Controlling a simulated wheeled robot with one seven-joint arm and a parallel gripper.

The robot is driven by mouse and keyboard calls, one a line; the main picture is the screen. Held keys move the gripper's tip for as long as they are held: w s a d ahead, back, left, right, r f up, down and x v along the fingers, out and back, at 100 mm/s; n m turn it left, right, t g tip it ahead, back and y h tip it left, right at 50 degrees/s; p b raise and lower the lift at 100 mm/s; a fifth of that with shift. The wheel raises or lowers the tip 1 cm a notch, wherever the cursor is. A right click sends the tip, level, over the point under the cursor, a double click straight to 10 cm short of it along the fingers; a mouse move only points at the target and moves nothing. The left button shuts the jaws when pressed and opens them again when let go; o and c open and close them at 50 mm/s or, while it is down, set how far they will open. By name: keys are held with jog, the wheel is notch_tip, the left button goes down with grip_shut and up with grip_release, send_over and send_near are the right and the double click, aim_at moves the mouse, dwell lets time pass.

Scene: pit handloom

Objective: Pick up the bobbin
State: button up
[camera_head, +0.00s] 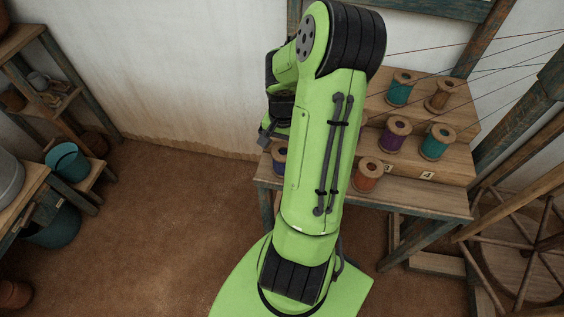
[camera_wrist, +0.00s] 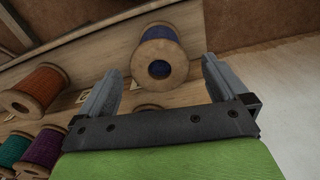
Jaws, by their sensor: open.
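A bobbin with blue thread and wooden ends (camera_wrist: 160,57) lies ahead of my gripper in the wrist view. My gripper (camera_wrist: 162,84) is open, with one finger to each side of the bobbin's line and nothing between them that I can see held. In the head view part of this blue bobbin (camera_head: 279,158) shows at the left end of the shelf, mostly hidden behind my arm. My gripper in the head view (camera_head: 268,136) shows only in part beside the arm. An orange bobbin (camera_head: 367,174) stands to the right, and shows in the wrist view too (camera_wrist: 36,90).
The stepped wooden stand (camera_head: 440,196) also holds purple (camera_head: 394,135), green (camera_head: 437,142), teal (camera_head: 399,88) and brown (camera_head: 440,95) bobbins. Threads stretch above its right side. A wooden wheel (camera_head: 520,250) stands at the right.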

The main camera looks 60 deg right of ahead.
notch_tip(320, 180, down, 6)
jog(key=shift+d+r+b, duration=0.1)
jog(key=shift+r+b, duration=0.1)
jog(key=shift+b, duration=0.5)
jog(key=shift+c, duration=0.2)
jog(key=shift+r, duration=0.1)
jog(key=c, duration=1)
jog(key=shift+c, duration=0.2)
